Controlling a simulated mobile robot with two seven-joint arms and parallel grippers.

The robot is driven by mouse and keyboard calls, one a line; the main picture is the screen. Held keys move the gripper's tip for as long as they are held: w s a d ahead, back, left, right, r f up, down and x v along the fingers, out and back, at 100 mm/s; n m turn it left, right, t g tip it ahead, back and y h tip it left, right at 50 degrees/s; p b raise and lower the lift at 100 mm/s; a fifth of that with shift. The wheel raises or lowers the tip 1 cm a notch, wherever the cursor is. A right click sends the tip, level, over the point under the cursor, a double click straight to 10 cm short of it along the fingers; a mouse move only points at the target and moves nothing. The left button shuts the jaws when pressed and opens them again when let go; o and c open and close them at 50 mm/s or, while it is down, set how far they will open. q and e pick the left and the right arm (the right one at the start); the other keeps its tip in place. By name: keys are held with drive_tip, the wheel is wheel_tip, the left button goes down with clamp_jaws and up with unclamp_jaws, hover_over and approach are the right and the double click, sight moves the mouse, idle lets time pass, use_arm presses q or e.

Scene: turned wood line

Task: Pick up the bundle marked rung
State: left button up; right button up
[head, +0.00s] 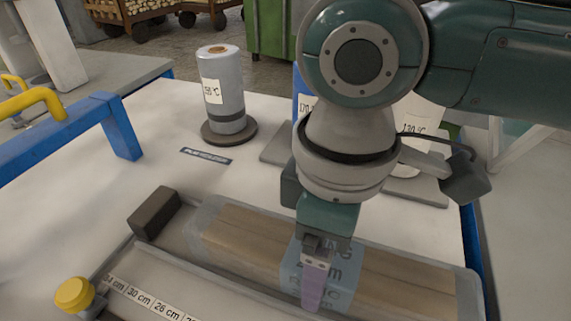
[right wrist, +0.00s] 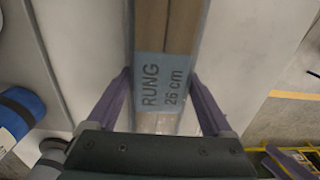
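The bundle marked rung (head: 385,276) is a long wrapped block of pale wood with a blue label. It lies in a grey tray at the front of the table. In the right wrist view its label (right wrist: 163,82) reads "RUNG 26 cm". My right gripper (head: 313,288) points down at the label. In the right wrist view its two purple fingers (right wrist: 160,76) stand apart, one on each side of the bundle. I cannot tell whether they touch it. The gripper hides part of the label in the head view. My left gripper is not in view.
A dark block (head: 154,212) sits at the tray's left end. A length scale (head: 150,300) and yellow knob (head: 74,294) are in front. A grey labelled cylinder (head: 222,90) stands on a dark round base behind. A blue frame with a yellow handle (head: 35,101) is at left.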

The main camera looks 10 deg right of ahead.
clamp_jaws()
idle(0.5)
